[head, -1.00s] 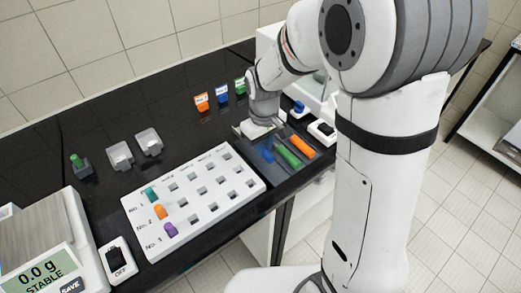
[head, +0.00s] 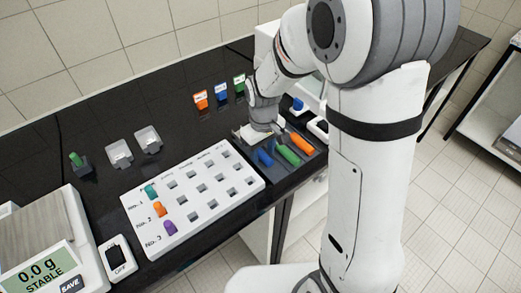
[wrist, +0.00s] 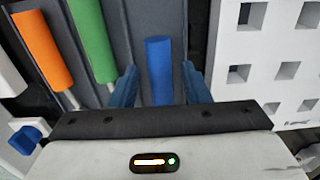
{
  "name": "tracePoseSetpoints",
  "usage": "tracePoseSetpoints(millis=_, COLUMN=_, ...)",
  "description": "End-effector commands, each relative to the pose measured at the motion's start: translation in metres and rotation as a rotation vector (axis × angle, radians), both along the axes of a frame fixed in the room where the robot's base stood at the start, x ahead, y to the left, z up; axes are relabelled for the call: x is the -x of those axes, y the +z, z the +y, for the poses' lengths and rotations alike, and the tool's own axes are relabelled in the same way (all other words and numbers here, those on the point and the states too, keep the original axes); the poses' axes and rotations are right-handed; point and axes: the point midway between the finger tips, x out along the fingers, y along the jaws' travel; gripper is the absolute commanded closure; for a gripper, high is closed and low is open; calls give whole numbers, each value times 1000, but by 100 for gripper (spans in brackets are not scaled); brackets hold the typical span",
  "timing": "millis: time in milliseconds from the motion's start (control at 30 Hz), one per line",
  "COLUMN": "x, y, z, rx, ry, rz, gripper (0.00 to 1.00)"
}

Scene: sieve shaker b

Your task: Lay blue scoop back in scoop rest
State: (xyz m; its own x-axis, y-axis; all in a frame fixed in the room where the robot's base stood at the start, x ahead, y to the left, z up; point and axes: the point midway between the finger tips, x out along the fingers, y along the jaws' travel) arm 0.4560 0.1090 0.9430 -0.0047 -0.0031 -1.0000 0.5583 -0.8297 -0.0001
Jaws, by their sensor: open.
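The blue scoop (head: 265,158) lies in the left slot of the dark grey scoop rest (wrist: 192,18), beside the green scoop. Its handle also shows in the wrist view (wrist: 158,52). My gripper (head: 258,142) is over the rest, at the blue scoop. In the wrist view my gripper (wrist: 160,72) is open, with one blue finger on each side of the blue handle and a visible gap at both sides. The far end of the blue scoop is hidden under my gripper body.
The green scoop (head: 288,154) and orange scoop (head: 301,144) lie in the other slots. A white labelled rack (head: 205,222) with square holes stands close left of the rest. Orange, blue and green labelled containers (head: 221,92) stand behind. A balance (head: 40,240) is front left.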

Motion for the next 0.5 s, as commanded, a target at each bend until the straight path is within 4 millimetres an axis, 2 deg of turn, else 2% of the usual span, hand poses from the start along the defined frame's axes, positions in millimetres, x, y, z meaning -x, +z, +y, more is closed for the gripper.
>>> tracePoseSetpoints(millis=233, x=-1, y=14, z=1, rx=-1, ry=1, rz=-5, gripper=57)
tracePoseSetpoints(millis=500, x=-1, y=71, z=1, rx=-2, ry=1, rz=-7, gripper=57)
